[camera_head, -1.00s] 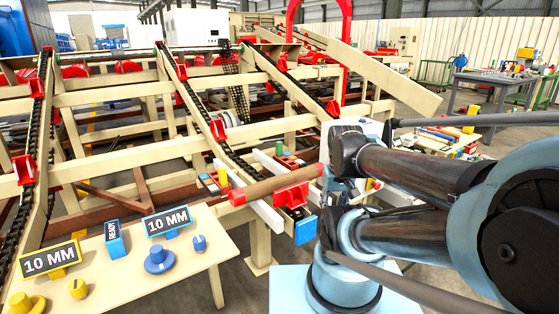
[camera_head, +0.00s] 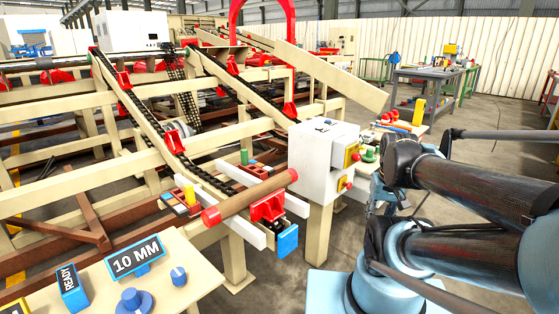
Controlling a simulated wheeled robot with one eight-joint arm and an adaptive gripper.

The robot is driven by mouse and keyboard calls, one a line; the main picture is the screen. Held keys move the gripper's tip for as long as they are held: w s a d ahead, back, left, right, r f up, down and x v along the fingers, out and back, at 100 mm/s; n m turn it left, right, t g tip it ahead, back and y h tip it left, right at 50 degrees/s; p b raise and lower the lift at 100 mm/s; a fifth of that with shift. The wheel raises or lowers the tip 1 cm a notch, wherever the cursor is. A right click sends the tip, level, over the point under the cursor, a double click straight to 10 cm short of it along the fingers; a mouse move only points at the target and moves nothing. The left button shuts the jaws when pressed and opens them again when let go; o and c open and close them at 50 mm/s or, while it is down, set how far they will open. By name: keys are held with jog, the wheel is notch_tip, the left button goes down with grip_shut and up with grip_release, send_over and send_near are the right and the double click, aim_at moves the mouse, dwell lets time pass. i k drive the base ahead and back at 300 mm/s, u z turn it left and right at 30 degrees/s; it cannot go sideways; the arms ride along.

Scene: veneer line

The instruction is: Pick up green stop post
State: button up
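A small upright green post (camera_head: 244,157) stands at the near end of the conveyor frame, behind the brown log (camera_head: 250,196). It fits the green stop post. A blue block (camera_head: 252,163) sits just right of its foot. A short yellow post (camera_head: 190,194) stands to the left, on a red piece. My arm (camera_head: 460,190) fills the right side. My gripper does not show, so its state and distance from the post are hidden.
A white control box (camera_head: 322,160) stands right of the log. A red bracket (camera_head: 267,207) and blue block (camera_head: 288,240) are at the conveyor end. A table (camera_head: 190,290) with signs and knobs is at lower left. Open floor (camera_head: 490,125) lies at back right.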

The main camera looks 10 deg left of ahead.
aim_at(243, 153)
jog(key=z, duration=1.75)
jog(key=i, duration=1.65)
jog(key=u, duration=3.55)
